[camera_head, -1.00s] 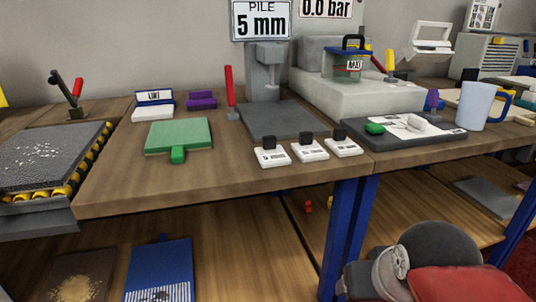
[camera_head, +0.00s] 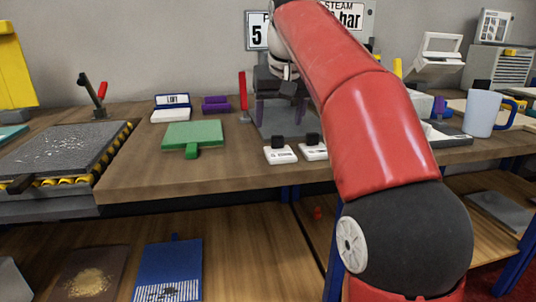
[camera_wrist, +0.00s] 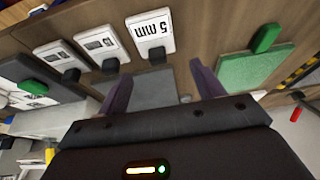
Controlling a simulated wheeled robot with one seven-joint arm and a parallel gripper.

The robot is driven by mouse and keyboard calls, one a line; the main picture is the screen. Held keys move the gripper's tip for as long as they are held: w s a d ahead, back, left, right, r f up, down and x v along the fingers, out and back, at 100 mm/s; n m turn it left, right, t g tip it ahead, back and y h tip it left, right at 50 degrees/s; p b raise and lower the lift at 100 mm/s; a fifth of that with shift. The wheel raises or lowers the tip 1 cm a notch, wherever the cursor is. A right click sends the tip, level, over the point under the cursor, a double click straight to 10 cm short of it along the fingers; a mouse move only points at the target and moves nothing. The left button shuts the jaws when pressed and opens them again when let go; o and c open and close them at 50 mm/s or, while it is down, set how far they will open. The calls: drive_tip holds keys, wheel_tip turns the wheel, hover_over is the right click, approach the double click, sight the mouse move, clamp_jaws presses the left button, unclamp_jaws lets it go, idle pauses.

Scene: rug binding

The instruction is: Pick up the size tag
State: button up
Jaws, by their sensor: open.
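Three white tags with black knobs lie in a row near the bench's front edge. In the head view, the "5 mm" tag (camera_head: 281,155) and the middle one (camera_head: 314,152) show, while my arm hides the third. My gripper (camera_head: 281,110) hangs over the grey plate behind the tags, open and empty. In the wrist view my gripper (camera_wrist: 160,72) points toward the "5 mm" tag's knob, apart from it.
A green board (camera_head: 193,134) lies left of the tags. A red lever (camera_head: 243,92) stands beside the grey plate (camera_head: 262,125). A mug (camera_head: 483,113) stands at the right. Bare wood (camera_head: 140,178) lies at the front left of the bench.

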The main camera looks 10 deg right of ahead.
sight(278, 137)
drive_tip(key=b+x, duration=0.1)
drive_tip(key=x, duration=0.6)
drive_tip(key=shift+w+d+f+b, duration=0.1)
drive_tip(key=shift+w+d+b, duration=0.1)
drive_tip(key=shift+b, duration=0.15)
drive_tip(key=c, duration=0.8)
